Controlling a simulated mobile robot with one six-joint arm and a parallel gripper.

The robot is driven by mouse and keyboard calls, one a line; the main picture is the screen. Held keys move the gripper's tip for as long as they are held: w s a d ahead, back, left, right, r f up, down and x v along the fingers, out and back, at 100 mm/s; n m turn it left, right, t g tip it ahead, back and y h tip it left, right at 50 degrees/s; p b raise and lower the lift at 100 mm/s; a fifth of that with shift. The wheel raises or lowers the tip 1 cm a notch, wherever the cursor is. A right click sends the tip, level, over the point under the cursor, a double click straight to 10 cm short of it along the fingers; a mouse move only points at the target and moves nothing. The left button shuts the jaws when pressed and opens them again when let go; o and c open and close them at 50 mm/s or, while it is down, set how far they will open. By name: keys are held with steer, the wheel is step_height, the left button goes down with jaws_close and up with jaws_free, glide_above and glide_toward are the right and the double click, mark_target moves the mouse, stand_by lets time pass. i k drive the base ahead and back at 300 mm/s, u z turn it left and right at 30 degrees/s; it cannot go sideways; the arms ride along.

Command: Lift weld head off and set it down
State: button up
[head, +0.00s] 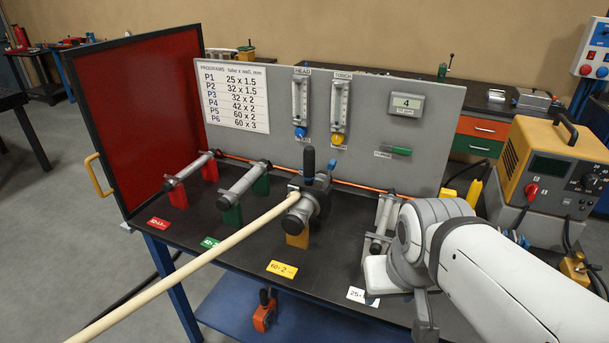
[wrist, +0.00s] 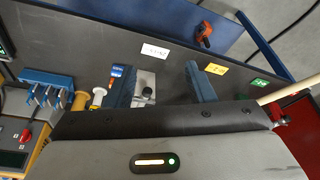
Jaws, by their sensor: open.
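The weld head (head: 313,200) is a dark grey clamp-like unit with an upright blue-and-black handle (head: 309,165). In the head view it sits around the tube on the yellow stand (head: 297,239), behind the yellow 60x2 label (head: 281,269). A long cream hose (head: 200,262) runs from it to the lower left and also shows in the wrist view (wrist: 290,92). My gripper (wrist: 164,72) is open, its two blue-grey fingers apart. It is right of the weld head, near the white label, apart from it. The head view hides most of the gripper behind my arm.
Tubes on red (head: 177,196) and green (head: 231,213) stands lie left of the weld head. A grey panel (head: 430,110) with gauges stands behind, a red screen (head: 140,115) at left. A yellow power unit (head: 545,160) stands right. The bench front (head: 235,250) is partly clear.

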mark_target(307, 185)
steer(key=z, duration=3)
steer(key=k, duration=1.25)
steer(key=u, duration=2.1)
steer(key=i, duration=0.85)
